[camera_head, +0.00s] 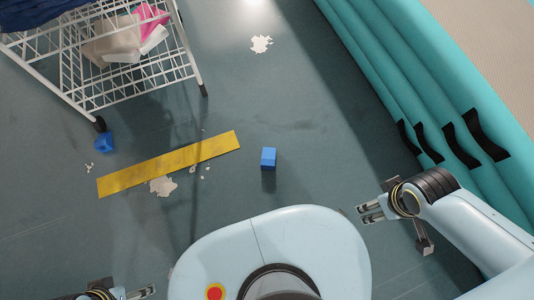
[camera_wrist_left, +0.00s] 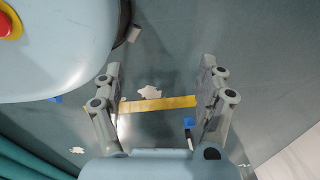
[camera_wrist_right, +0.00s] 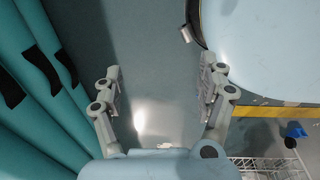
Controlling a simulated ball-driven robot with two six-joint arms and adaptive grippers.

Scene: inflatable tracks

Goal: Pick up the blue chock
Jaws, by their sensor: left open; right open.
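Two blue pieces lie on the floor. A wedge-shaped blue piece (camera_head: 104,144), which looks like a chock, lies by the cart's wheel; it also shows in the left wrist view (camera_wrist_left: 188,122) and the right wrist view (camera_wrist_right: 295,130). A blue block (camera_head: 268,157) stands right of the yellow strip, ahead of my base; part of it shows in the left wrist view (camera_wrist_left: 56,99). My left gripper (camera_head: 148,292) is open and empty at the bottom edge, far from both. My right gripper (camera_head: 362,213) is open and empty, right of the block and well apart from it.
A yellow strip (camera_head: 168,163) lies on the floor between the blue pieces. A white wire cart (camera_head: 150,75) with cloths and bags stands upper left. Teal inflatable tubes (camera_head: 400,85) with black straps run along the right. Pale flakes (camera_head: 261,44) dot the floor.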

